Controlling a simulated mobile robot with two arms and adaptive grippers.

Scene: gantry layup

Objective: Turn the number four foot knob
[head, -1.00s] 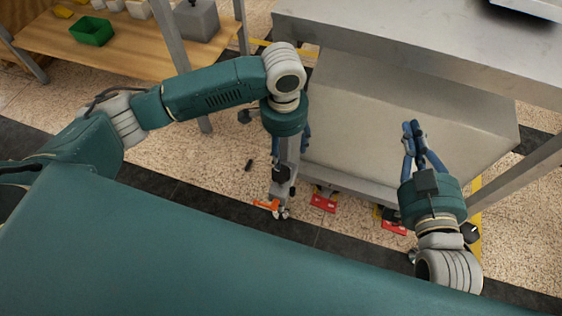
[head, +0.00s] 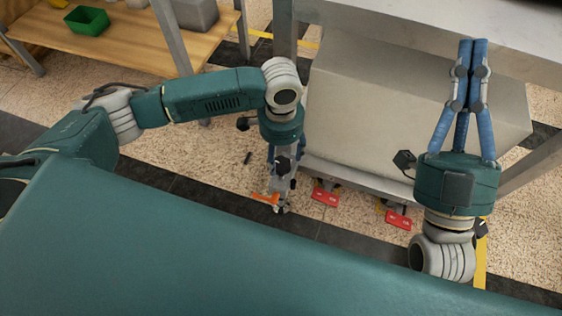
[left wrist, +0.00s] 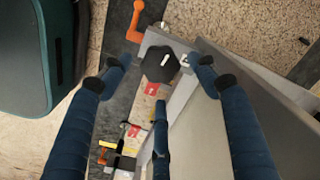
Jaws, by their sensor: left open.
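A dark, faceted foot knob (left wrist: 158,64) with a white mark on top is in the left wrist view, beside the metal frame. No number can be read on it. My left gripper (left wrist: 160,66) is open, with its two side fingers apart on either side of the knob; I cannot tell whether they touch it. In the head view my left gripper (head: 281,166) hangs down by the corner of the grey bench and hides the knob there. My right gripper (head: 472,46) is empty, its blue fingers together, in front of the bench.
An orange lever (left wrist: 135,22) lies just beyond the knob. Red labelled parts (head: 327,193) (head: 398,218) line the bench's lower edge. The large grey block (head: 400,110) is close to both arms. A wooden shelf with a green bin (head: 87,20) stands back left.

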